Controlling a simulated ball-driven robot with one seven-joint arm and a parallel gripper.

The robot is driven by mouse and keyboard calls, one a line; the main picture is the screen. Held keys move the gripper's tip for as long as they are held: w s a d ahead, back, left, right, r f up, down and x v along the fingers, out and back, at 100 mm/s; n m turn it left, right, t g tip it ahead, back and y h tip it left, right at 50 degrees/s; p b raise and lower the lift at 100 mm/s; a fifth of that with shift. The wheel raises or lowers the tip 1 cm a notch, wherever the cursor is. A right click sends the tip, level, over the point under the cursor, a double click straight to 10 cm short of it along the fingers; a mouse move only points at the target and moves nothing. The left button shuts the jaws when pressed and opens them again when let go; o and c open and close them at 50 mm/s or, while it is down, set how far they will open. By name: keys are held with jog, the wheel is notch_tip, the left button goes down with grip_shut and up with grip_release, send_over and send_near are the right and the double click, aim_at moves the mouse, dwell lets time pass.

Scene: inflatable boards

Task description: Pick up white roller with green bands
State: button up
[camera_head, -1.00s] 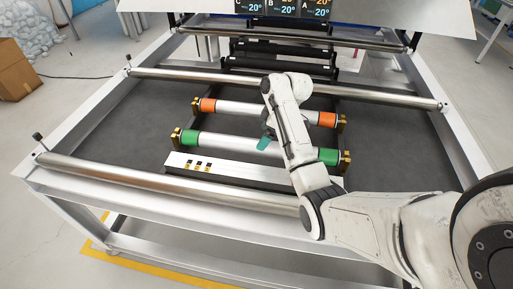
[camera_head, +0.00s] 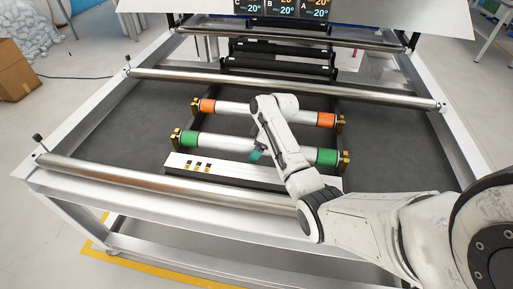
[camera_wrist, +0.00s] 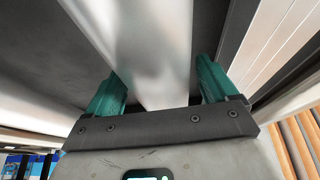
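The white roller with green bands (camera_head: 220,143) lies across the frame, with a green band near each end and brass-coloured end fittings. My gripper (camera_head: 256,155) is at the near side of its middle, partly hidden by my arm. In the wrist view a pale cylinder, apparently this roller (camera_wrist: 153,45), runs between the two teal fingers of my gripper (camera_wrist: 160,88). The fingers are wide apart, one on each side of it. I see no clear grip on it. The roller still lies level between its end fittings.
A parallel roller with orange bands (camera_head: 232,108) lies just behind. A white bar with small labels (camera_head: 220,170) runs close in front. Long metal rollers (camera_head: 170,184) cross the table frame in front and behind. Dark flat table surface (camera_head: 110,120) is clear on the left.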

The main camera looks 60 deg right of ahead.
jog(key=c, duration=1.5)
jog(key=shift+r, duration=0.1)
jog(key=shift+r, duration=0.15)
jog(key=shift+r, duration=0.35)
notch_tip(320, 180, up, 3)
jog(key=shift+d+f+b, duration=0.15)
jog(key=shift+f+b, duration=0.05)
jog(key=shift+b, duration=0.1)
jog(key=s+r, duration=0.1)
jog(key=s+d+r, duration=0.1)
jog(key=r, duration=0.1)
jog(key=s+r, duration=0.2)
jog(key=shift+s+d, duration=0.1)
jog(key=shift+d, duration=0.15)
jog(key=shift+s+d+r+p, duration=0.5)
jog(key=shift+s+r, duration=0.25)
jog(key=shift+s, duration=0.75)
jog(key=shift+s+d+r+p, duration=0.5)
jog(key=shift+s+r, duration=0.2)
jog(key=shift+s, duration=0.75)
jog(key=shift+s+d+r+p, duration=0.5)
jog(key=shift+s+r, duration=0.25)
jog(key=shift+s, duration=0.75)
